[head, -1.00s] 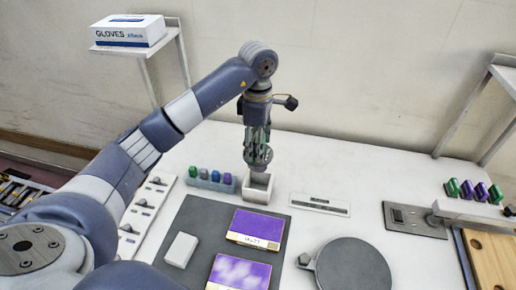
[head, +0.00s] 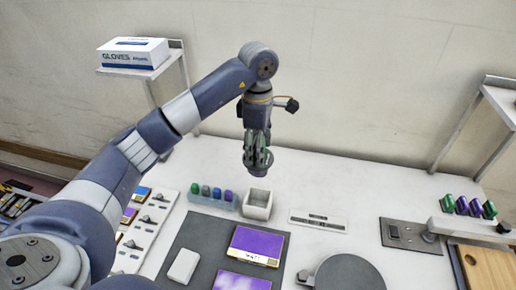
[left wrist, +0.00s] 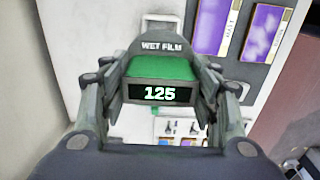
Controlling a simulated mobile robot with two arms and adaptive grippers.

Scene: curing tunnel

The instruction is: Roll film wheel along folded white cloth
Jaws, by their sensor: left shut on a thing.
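The film wheel (left wrist: 162,92) is in my left gripper, marked "WET FILM" and "125", with a green middle and dark grey rims. In the head view the left gripper (head: 257,152) points down with the wheel (head: 258,163) at its tips, in the air above and apart from the open white box. In the left wrist view the left gripper's (left wrist: 160,100) fingers close on the wheel from both sides. The folded white cloth (head: 183,266) lies flat on the left of the dark mat (head: 205,240), nearer than the wheel. My right gripper is not in view.
Purple panels (head: 257,244) lie on the mat, right of the cloth. A round grey plate (head: 350,274) is front right.

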